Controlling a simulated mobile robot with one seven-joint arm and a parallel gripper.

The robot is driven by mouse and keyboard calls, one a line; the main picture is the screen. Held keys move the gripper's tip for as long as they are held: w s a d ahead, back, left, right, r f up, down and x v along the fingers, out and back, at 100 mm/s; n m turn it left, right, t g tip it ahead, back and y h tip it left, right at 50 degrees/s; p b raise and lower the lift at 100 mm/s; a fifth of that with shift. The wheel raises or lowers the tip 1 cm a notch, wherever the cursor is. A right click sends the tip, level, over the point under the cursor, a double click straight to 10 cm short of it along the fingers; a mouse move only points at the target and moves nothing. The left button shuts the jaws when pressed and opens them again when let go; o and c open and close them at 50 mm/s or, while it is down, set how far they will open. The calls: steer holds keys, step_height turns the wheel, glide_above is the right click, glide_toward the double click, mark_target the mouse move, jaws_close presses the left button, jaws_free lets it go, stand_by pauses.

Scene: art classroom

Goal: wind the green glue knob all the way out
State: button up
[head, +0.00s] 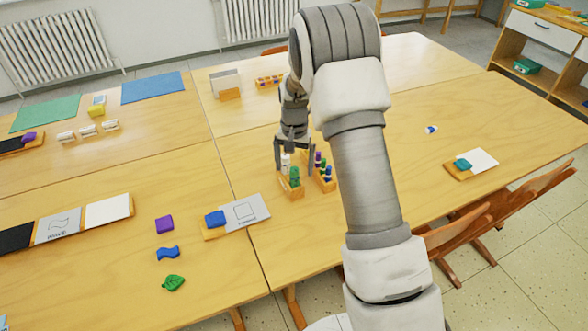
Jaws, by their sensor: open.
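A small wooden holder (291,191) stands on the table below my gripper, with a green knob-like piece (294,175) upright in it. A small white piece (286,160) shows just behind the green one, between the fingers. My gripper (295,166) points down over this holder, with its two fingers apart. I cannot tell whether a finger touches anything. A second wooden holder (329,185) stands just to the right, with purple, green and blue pieces in it. How far the green knob is wound cannot be made out at this size.
My arm covers the table's middle right. A blue block on a wooden tray with a grey card (246,213) lies left of the holders. Purple, blue and green shapes (173,283) lie at the front left. A teal block (462,164) sits at the right. Chairs (456,237) stand along the right edge.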

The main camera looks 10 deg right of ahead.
steer(key=n, duration=0.8)
steer(key=c, duration=1.4)
steer(key=shift+c, duration=0.2)
